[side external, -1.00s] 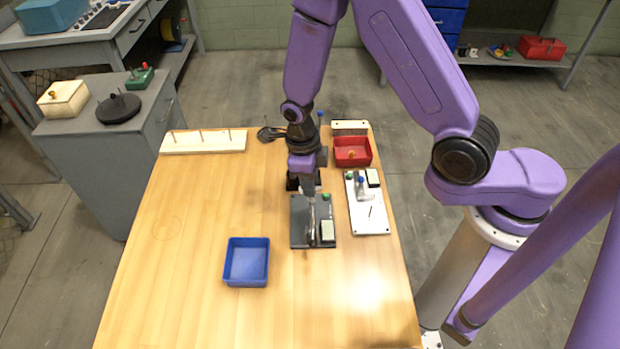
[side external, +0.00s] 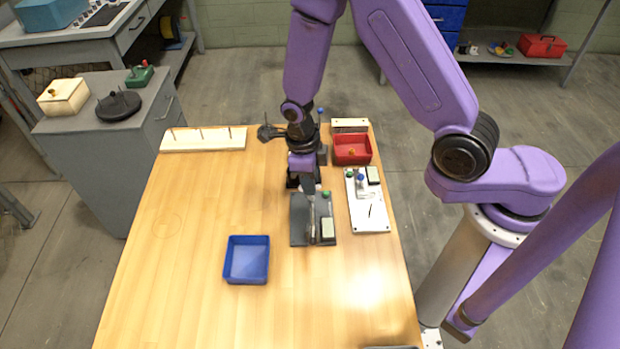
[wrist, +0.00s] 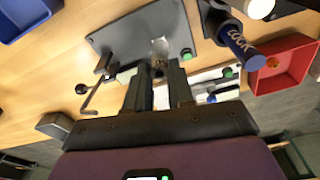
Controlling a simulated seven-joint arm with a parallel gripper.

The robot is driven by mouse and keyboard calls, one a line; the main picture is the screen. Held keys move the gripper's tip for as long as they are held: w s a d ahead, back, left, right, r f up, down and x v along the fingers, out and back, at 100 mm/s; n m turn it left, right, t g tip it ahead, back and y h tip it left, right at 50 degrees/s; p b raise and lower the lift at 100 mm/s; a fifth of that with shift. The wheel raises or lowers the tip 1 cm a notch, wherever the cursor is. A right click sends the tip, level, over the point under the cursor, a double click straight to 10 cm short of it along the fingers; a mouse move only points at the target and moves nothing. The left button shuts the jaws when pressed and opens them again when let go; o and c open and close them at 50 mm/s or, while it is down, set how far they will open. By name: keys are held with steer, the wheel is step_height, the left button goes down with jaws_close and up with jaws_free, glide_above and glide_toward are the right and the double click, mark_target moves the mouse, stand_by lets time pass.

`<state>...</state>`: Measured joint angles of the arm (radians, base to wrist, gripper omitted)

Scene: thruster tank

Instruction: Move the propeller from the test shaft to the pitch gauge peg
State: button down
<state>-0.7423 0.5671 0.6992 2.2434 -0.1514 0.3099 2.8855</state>
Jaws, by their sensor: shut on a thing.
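In the wrist view my gripper's fingers (wrist: 164,66) are shut on a small, pale piece (wrist: 160,47), which looks like part of the propeller. Most of it is hidden by the fingers. I cannot tell whether it still touches the shaft. The grey plate carries a green knob (side external: 326,195) and a light-faced box (side external: 328,228). A white plate (side external: 360,217) to its right has a thin upright peg (side external: 371,210), with nothing visible on it.
A blue bin (side external: 240,275) stands at front left and a red bin (side external: 365,158) at back right. A green knob (side external: 349,173), blue knob (side external: 361,177) and box stand on the white plate. A crank with a black ball (wrist: 82,88) is beside the fingers.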

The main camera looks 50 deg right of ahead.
steer(key=shift+n, duration=0.3)
steer(key=shift+f, duration=2.5)
stand_by(0.9)
steer(key=c, duration=0.9)
jaws_free()
step_height(320, 180, up, 21)
steer(key=w+a, duration=0.1)
steer(key=shift+w+r, duration=0.15)
steer(key=shift+w, duration=0.15)
steer(key=shift+a, duration=0.15)
stand_by(0.4)
